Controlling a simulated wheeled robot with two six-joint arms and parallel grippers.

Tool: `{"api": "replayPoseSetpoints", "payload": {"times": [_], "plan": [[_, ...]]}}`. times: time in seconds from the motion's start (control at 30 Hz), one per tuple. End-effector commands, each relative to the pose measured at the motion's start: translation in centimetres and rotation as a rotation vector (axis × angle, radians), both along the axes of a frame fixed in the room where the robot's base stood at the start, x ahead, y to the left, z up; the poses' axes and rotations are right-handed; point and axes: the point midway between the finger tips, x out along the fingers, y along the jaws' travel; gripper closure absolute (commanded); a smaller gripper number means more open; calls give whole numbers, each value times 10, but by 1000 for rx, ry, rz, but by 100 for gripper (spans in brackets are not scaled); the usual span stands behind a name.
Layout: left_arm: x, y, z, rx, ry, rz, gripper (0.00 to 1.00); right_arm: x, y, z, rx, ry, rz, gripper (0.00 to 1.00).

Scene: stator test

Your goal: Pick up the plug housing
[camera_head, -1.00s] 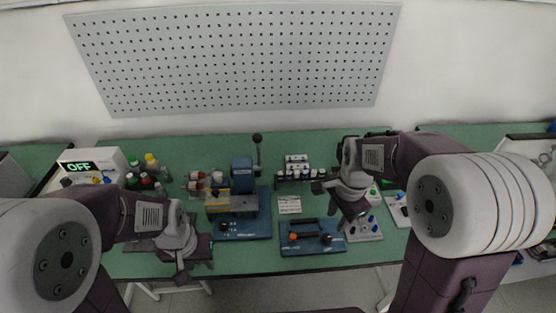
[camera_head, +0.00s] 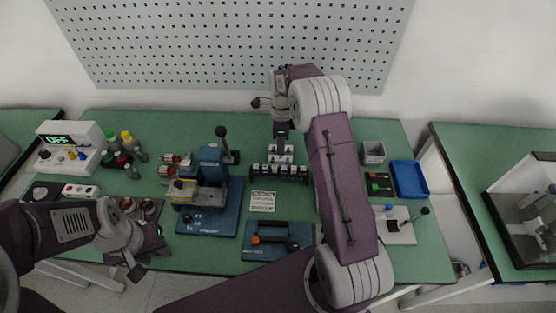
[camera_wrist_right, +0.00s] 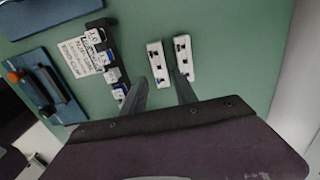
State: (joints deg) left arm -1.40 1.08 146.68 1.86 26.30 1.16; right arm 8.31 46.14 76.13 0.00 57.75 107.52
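Two narrow white blocks with dark and blue fittings lie side by side on the green bench in the right wrist view: a left white block (camera_wrist_right: 157,62) and a right white block (camera_wrist_right: 183,58). They look like plug housings, but I cannot tell for sure. In the head view the white blocks (camera_head: 280,155) sit just behind a black rack. My right gripper (camera_head: 282,131) is above and behind them, pointing down. In the wrist view its fingers (camera_wrist_right: 161,78) are apart and empty, close to the blocks. My left gripper (camera_head: 142,262) hangs at the front left; its opening is unclear.
The black rack (camera_head: 279,176) of small parts stands close to the blocks, with a label card (camera_head: 262,201) in front. A blue-based press (camera_head: 210,190), a blue fixture (camera_head: 278,240) and a blue tray (camera_head: 409,179) are around. A pegboard (camera_head: 235,40) is behind.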

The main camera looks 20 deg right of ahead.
Motion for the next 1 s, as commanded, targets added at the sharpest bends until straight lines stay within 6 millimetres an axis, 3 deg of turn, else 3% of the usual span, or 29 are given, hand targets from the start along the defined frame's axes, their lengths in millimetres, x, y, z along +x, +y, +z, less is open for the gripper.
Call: {"api": "replayPoseSetpoints", "payload": {"times": [0.1, 0.33, 0.57, 0.83, 0.93, 0.97, 1.0], "plan": [[0, 0, 1, 0, 0, 0, 64, -1, 0, -18, 0, 2, 0, 65], [0, 0, 2, 0, 0, 0, 64, -1, 2, -31, 0, 3, 1, 65], [0, 0, 6, 0, 0, 0, 64, -2, 6, -70, 0, 3, 0, 65], [0, 0, 5, 0, 0, 0, 64, -1, 6, -75, 0, -1, 0, 65], [0, 0, 5, 0, 0, 0, 64, -1, 6, -75, 0, -1, 1, 93], [0, 0, 5, 0, 0, 0, 64, -1, 6, -75, 0, -1, 1, 100], [0, 0, 5, 0, 0, 0, 64, -1, 6, -75, 0, -1, 1, 100]]}}
